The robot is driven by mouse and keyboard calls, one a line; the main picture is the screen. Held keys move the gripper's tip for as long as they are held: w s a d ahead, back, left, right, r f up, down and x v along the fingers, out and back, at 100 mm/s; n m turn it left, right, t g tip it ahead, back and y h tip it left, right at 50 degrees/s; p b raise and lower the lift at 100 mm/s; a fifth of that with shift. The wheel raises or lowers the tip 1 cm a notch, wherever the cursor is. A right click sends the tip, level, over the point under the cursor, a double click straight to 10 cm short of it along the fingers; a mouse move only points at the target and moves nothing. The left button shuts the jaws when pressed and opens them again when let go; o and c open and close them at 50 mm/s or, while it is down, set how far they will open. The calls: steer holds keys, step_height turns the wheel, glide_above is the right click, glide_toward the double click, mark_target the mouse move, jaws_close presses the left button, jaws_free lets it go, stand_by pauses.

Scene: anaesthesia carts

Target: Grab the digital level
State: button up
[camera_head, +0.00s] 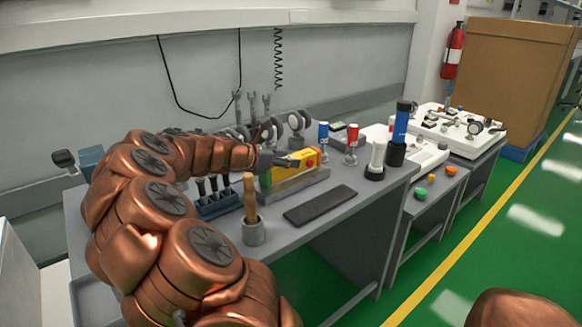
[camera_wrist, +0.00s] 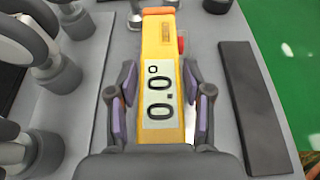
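The digital level is a yellow bar with a red button. In the head view its right end (camera_head: 309,157) shows on a grey metal block (camera_head: 297,187) on the workbench, and my arm hides part of it. In the wrist view the level (camera_wrist: 160,52) runs up the middle, with its display reading 0.0 towards me. My gripper (camera_wrist: 160,80) is open, with one finger on each side of the level. Narrow gaps seem to show between the fingers and its sides. In the head view my gripper (camera_head: 280,160) is at the level, partly hidden by my wrist.
A dark flat bar (camera_head: 320,204) lies right of the block. A cup with a wooden-handled tool (camera_head: 251,215) stands in front. Round gauges on stands (camera_wrist: 55,65) are close on the left in the wrist view.

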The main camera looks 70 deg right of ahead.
jaws_close()
